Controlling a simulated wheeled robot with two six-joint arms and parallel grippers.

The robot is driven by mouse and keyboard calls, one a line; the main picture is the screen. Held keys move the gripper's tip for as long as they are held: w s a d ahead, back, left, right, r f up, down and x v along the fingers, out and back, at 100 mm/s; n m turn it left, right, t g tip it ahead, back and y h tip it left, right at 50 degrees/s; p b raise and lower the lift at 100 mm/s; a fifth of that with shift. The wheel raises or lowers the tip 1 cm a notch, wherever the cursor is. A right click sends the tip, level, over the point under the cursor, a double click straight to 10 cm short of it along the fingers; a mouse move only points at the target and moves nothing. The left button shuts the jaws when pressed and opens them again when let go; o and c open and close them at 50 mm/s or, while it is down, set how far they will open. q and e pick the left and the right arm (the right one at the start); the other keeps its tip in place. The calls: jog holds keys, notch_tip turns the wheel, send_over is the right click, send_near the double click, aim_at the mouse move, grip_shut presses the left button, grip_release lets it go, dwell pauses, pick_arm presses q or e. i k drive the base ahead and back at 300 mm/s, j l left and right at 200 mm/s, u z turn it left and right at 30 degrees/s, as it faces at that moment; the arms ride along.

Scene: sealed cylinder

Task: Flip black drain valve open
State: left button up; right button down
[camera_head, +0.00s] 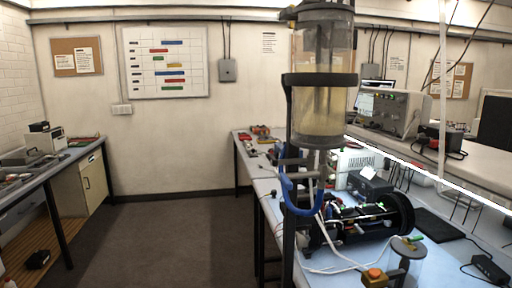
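A tall clear cylinder (320,112) with yellowish liquid in its lower part stands upright on a dark vertical post (289,232), held by a black clamp ring (319,79). A small dark fitting (291,158) sits under the cylinder, beside a blue curved hose (288,194). I cannot tell for sure whether this fitting is the black drain valve, or how its lever is turned. Neither of my grippers shows in the head view.
A long bench (323,281) holds a black cylindrical device (363,223) with white tubing. A shelf with a grey instrument (392,111) is at right.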

aim_at(274, 162)
jog(key=i+j, duration=0.1)
jog(key=j, duration=0.25)
jog(key=i+j+u, duration=0.1)
jog(key=j, duration=0.25)
jog(key=i+j, duration=0.1)
jog(key=j, duration=0.3)
jog(key=i+j+u, duration=0.1)
jog(key=j, duration=0.25)
jog(key=i+j, duration=0.1)
jog(key=j, duration=0.25)
